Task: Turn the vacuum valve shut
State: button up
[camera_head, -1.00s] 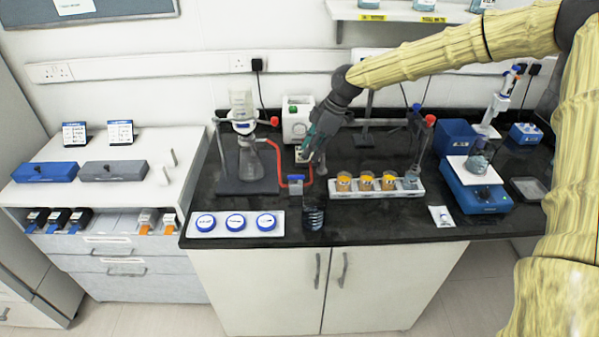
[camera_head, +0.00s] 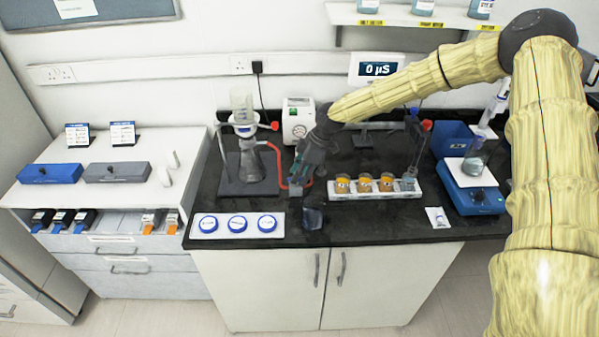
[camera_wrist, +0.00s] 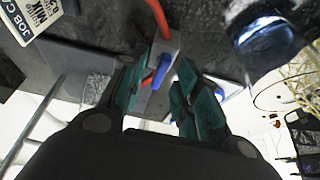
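The vacuum valve is a small grey block (camera_wrist: 168,46) with a blue lever (camera_wrist: 161,72), joined to a red hose (camera_wrist: 157,14). My gripper (camera_wrist: 158,80) is open, with one teal-padded finger on each side of the lever in the wrist view. Gaps show between the lever and both fingers, so nothing is gripped. In the head view my gripper (camera_head: 299,178) points down over the valve at the end of the red hose (camera_head: 279,165) and mostly hides it.
A filter flask (camera_head: 252,165) on a stand is to the left. A dark glass beaker (camera_head: 313,217) stands just in front, and a tray with blue lids (camera_head: 222,236) lies front left.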

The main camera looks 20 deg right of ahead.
jog(key=shift+a+f, duration=0.1)
jog(key=shift+f, duration=0.05)
grip_shut()
